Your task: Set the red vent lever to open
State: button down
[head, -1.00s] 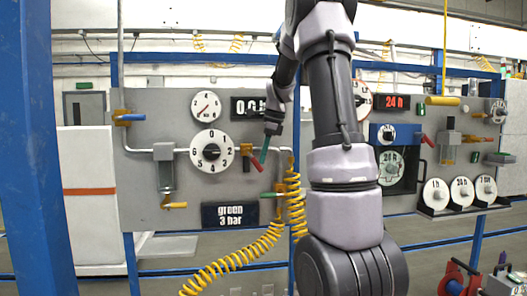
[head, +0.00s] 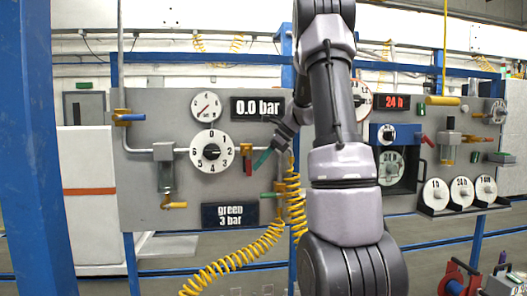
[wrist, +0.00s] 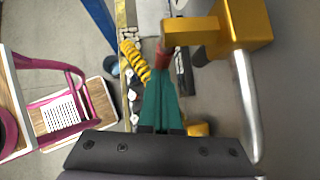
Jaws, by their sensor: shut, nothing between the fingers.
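The red vent lever (head: 248,166) hangs about straight down from its yellow valve on the grey panel, right of the large white dial. In the wrist view the red lever (wrist: 162,58) shows right at the fingertips, beside the yellow valve body (wrist: 243,22). My gripper (head: 257,170) has teal fingers, shut with nothing between them. It is at the lever's right side near its lower end. The fingertips also show in the wrist view (wrist: 163,77). They look to be against the lever, but I cannot tell whether they touch.
A grey pipe runs across the panel (head: 140,200) into the valve. The display (head: 258,108) reads 0.0 bar; a sign (head: 230,215) reads green 3 bar. A green-handled valve (head: 272,195) and a coiled yellow hose (head: 293,190) are close below and right of the gripper.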

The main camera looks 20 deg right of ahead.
jog(key=shift+r, duration=0.1)
dwell(0.4)
notch_tip(320, 180, up, 10)
jog(key=s+a+f+n+t+h, duration=0.1)
jog(key=s+a+n, duration=0.3)
jog(key=s, duration=0.5)
jog(key=s+a+f+n+t+h, duration=0.1)
jog(key=s+a+n, duration=0.3)
jog(key=s+n, duration=0.5)
jog(key=s+a+f+n+t+h, duration=0.1)
jog(key=s+a+n+h, duration=0.1)
jog(key=s+a+n, duration=0.2)
jog(key=s+n, duration=0.2)
jog(key=s, duration=0.2)
jog(key=shift+s+a+f+h, duration=0.25)
jog(key=shift+s+f+h, duration=0.05)
jog(key=shift+s+h, duration=0.1)
